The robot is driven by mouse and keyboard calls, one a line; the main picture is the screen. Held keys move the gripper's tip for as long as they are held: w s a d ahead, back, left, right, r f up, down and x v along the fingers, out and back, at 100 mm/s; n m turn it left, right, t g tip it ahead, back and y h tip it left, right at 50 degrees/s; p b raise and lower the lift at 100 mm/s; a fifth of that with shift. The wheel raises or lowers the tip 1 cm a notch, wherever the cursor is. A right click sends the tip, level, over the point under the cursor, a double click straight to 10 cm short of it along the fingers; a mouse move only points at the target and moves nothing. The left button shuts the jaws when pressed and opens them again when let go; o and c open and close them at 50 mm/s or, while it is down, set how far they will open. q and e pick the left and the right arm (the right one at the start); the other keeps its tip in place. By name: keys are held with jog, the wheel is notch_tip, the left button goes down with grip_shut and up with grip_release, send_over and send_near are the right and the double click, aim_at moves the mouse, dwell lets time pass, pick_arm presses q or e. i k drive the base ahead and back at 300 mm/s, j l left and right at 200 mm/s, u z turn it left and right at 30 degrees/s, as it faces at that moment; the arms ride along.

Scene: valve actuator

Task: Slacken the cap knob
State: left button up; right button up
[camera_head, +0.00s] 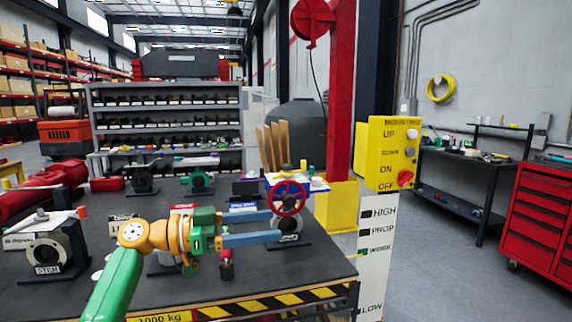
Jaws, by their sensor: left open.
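My left arm comes in from the lower left in green and yellow. My left gripper (277,226) has two blue fingers spread apart, pointing right, with nothing seen between them. Its fingertips overlap the lower part of a valve unit with a red handwheel (287,198) near the table's right end. Whether they touch it I cannot tell. The unit's dark body (290,241) shows below the wheel and is partly covered by the fingers. Which part is the cap knob is not clear. A small red and dark item (226,265) stands below the gripper. My right gripper is not in view.
The dark worktable (80,290) has a striped front edge. A valve labelled STEM (46,250) stands at its left. Other valves, including a green one (198,180), stand behind. A red post (341,90) and yellow control box (393,150) rise at the right. Open floor lies beyond.

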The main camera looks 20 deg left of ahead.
aim_at(285, 167)
jog(key=i+j, duration=0.25)
jog(key=i, duration=0.2)
jog(key=i+j, duration=0.55)
jog(key=i, duration=0.3)
